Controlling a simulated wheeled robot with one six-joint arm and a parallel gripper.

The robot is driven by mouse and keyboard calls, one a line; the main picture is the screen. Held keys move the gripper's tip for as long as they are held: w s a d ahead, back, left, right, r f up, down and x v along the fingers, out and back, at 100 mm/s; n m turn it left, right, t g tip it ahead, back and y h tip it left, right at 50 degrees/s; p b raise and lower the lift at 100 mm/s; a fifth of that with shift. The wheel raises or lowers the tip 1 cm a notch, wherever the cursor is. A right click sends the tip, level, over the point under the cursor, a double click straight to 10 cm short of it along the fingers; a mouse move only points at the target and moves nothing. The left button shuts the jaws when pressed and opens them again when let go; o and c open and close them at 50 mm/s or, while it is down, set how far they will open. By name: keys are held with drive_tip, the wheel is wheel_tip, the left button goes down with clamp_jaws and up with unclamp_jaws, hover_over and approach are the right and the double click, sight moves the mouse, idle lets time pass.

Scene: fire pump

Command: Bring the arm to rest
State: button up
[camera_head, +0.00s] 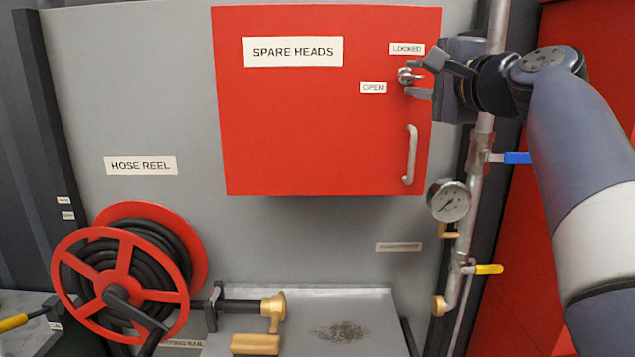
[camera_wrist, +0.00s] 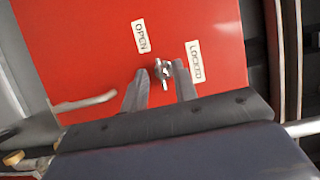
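My gripper (camera_head: 413,77) is at the upper right of the red spare heads cabinet (camera_head: 310,120), with my arm reaching in from the right. Its two fingers are apart, one on each side of a small metal turn latch (camera_head: 404,76). The wrist view also shows the latch (camera_wrist: 162,72) between the fingertips of my gripper (camera_wrist: 159,70), with gaps beside it. I cannot tell whether either finger touches it. The OPEN label (camera_head: 373,88) and LOCKED label (camera_head: 407,49) are near the latch. The cabinet door is shut.
A cabinet handle (camera_head: 410,155) sticks out below the latch. At the right, a vertical pipe (camera_head: 473,210) carries a gauge (camera_head: 449,202), a blue lever (camera_head: 517,157) and a yellow lever (camera_head: 489,269). A hose reel (camera_head: 125,275) and a grey shelf (camera_head: 345,310) are lower down.

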drive_tip(key=shift+w+a+f+m, duration=0.15)
drive_tip(key=shift+w+a, duration=0.1)
drive_tip(key=shift+w, duration=0.4)
drive_tip(key=shift+w+a+f+m, duration=0.15)
drive_tip(key=shift+w+a, duration=0.1)
drive_tip(key=shift+w, duration=0.35)
drive_tip(key=m+t+b, duration=0.1)
drive_tip(key=m, duration=0.1)
drive_tip(key=m+t+b, duration=0.1)
drive_tip(key=m, duration=0.1)
drive_tip(key=shift+s+r+m, duration=0.15)
drive_tip(key=shift+m, duration=0.15)
drive_tip(key=shift+m+t, duration=0.3)
drive_tip(key=shift+m, duration=0.6)
drive_tip(key=m, duration=0.1)
drive_tip(key=m+t+h, duration=0.1)
drive_tip(key=m, duration=0.1)
drive_tip(key=m+b, duration=0.1)
drive_tip(key=shift+d+r+m+t+h, duration=0.1)
drive_tip(key=shift+r+m+t+h, duration=0.2)
drive_tip(key=shift+m+t+h, duration=0.1)
